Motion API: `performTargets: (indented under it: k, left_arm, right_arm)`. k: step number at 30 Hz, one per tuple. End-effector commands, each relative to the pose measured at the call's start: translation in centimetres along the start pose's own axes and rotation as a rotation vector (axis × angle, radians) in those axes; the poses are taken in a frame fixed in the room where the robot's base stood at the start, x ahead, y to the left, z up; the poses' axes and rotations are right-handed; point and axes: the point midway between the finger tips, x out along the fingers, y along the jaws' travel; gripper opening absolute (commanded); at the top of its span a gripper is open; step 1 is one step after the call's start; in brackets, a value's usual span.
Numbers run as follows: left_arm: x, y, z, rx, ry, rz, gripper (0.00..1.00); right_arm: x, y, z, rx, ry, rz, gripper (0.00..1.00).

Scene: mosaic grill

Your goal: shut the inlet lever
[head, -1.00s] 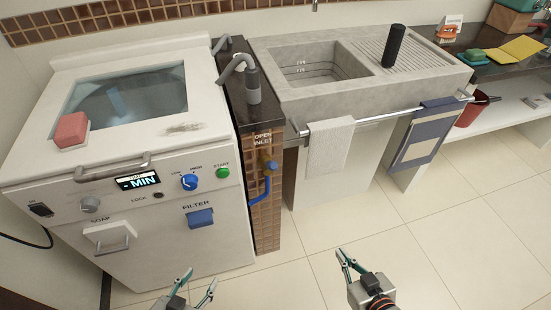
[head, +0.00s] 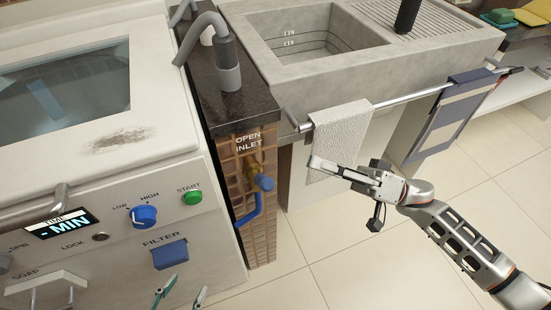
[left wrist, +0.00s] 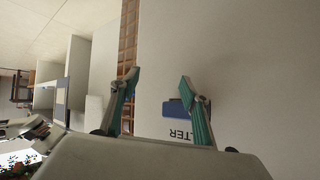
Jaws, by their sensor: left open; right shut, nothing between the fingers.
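The inlet lever (head: 249,211) is a bent blue handle on a brass valve (head: 258,180), on the brown tiled end of the narrow counter. It hangs downward and to the left, below the "OPEN INLET" label (head: 248,142). My left gripper (head: 181,297) is open and empty at the bottom edge of the head view, low and left of the lever. It also shows in the left wrist view (left wrist: 160,80), pointing toward the washer's front. My right gripper (head: 313,165) is shut and empty, right of the valve and in front of the towel, apart from the lever.
The washer (head: 206,235) stands left of the tiled pillar, with a blue filter handle (head: 170,254) on its front. A stone sink (head: 300,85) with a rail (head: 405,98) and hanging white towel (head: 343,130) is to the right. The tile floor (head: 340,260) is open.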

Motion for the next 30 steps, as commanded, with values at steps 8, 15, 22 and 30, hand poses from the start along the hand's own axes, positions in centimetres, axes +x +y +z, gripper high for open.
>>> performTargets:
  k: [8,15,22,30]
  left_arm:
    - [0.0,-0.1,-0.2,0.002,0.003,-0.001,0.46]
    - [0.0,-0.1,-0.1,0.002,0.001,-0.001,0.46]
    - [0.1,0.3,1.1,-0.004,-0.017,0.006,0.46]
    - [0.1,0.8,-0.1,-0.017,0.008,0.014,0.46]
  right_arm:
    - [2.4,-0.4,-0.1,0.019,-0.016,-0.015,0.00]
    - [7.1,-0.4,0.0,0.017,-0.014,-0.015,0.00]
    - [9.4,0.0,1.5,0.029,-0.012,-0.007,0.00]
    - [8.6,-0.2,3.8,0.023,-0.013,-0.009,0.00]
